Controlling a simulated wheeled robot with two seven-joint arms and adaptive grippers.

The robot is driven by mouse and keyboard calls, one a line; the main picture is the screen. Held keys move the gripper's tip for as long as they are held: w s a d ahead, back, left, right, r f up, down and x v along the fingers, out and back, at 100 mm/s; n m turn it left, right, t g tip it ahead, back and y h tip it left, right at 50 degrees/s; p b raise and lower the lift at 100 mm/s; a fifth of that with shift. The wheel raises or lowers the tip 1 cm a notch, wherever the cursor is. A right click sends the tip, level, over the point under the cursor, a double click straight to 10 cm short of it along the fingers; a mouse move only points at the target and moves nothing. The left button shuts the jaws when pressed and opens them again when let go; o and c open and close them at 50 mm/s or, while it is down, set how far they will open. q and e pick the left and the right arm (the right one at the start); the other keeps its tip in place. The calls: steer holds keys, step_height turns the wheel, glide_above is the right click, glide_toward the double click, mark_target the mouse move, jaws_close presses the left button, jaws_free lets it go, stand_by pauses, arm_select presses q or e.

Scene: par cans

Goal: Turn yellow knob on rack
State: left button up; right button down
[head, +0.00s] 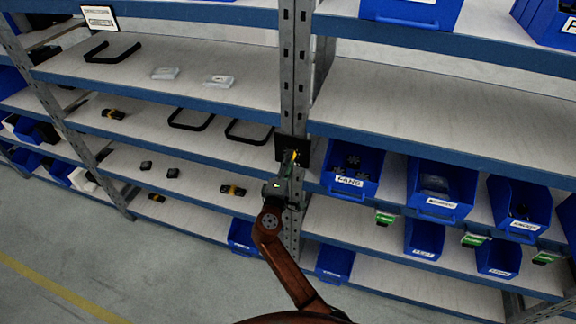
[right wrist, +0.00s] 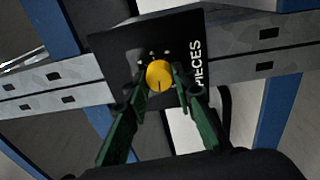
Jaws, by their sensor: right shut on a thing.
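The yellow knob (right wrist: 159,76) sits on a black plate (right wrist: 120,55) fixed to the grey rack post. In the right wrist view it lies between the green fingertips of my right gripper (right wrist: 160,80), which is shut on it. In the head view the plate (head: 283,149) is on the upright post, and the knob (head: 294,155) shows as a small yellow spot, partly covered by my right gripper (head: 290,165). The white word "PIECES" is on the plate's right side. My left gripper is not in view.
The perforated post (head: 294,70) stands between shelf bays. To its right, blue bins (head: 440,190) fill the shelf. To its left, shelves hold black handles (head: 190,120) and small parts. Open floor (head: 130,270) lies at the lower left.

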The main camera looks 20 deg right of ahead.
stand_by(0.4)
steer(key=c, duration=1.6)
jaws_free()
steer(key=shift+r, duration=0.1)
